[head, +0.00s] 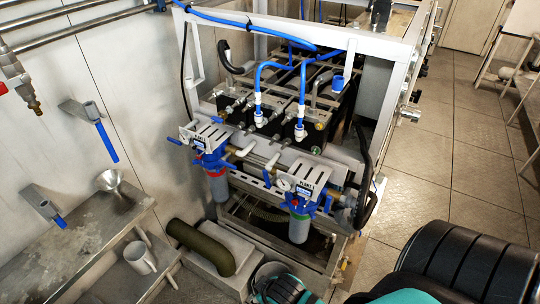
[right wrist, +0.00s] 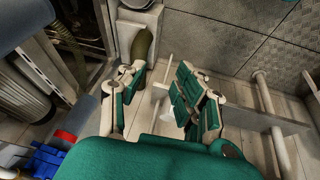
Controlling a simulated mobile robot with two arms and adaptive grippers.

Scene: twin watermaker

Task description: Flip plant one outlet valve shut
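The watermaker frame carries two filter units with blue heads and grey bowls: a left unit (head: 217,180) and a right unit (head: 299,222). Each has a small label plate, left plate (head: 201,155) and right plate (head: 305,191); the plant numbers are too small to read surely. Blue handles show beside the heads, including one at the left (head: 174,141). I cannot tell which is the plant one outlet valve, or its position. My right gripper (right wrist: 155,98) is open and empty, low in front of the frame; part shows at the bottom of the head view. My left gripper is not in view.
A metal bench (head: 85,240) with a funnel (head: 110,182) and a white mug (head: 140,257) stands at left. A thick olive pipe (head: 202,247) lies low before the frame. Blue hoses (head: 262,72) run above. Tiled floor (head: 455,150) at right is clear.

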